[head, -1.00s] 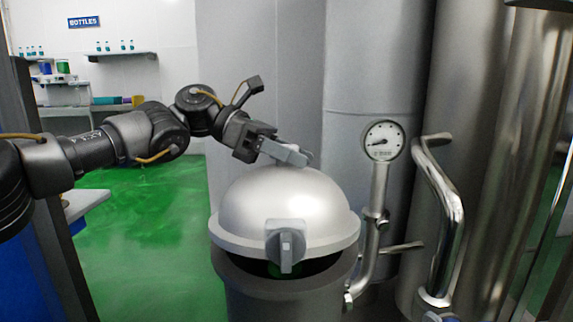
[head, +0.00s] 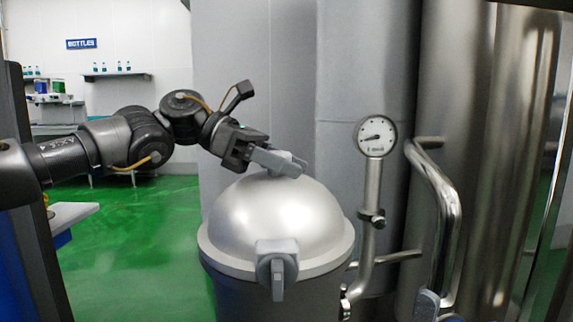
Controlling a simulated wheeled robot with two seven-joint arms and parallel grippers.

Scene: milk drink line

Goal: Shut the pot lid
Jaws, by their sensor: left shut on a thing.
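The domed silver pot lid (head: 275,220) lies over the grey pot (head: 240,297), and no gap shows between its rim and the pot on the near side. A grey latch block (head: 277,268) sits on the lid's front edge. My left gripper (head: 290,166) is at the top of the dome and is shut on the lid's top handle, which its fingers mostly hide. At the lower right edge a grey piece (head: 427,305) shows that may be part of my right gripper; its jaws cannot be made out.
A round pressure gauge (head: 376,136) on a pipe stands just right of the pot. A bent steel pipe (head: 440,210) and large steel tanks (head: 470,130) stand further right and behind. The green floor (head: 140,240) at left is open.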

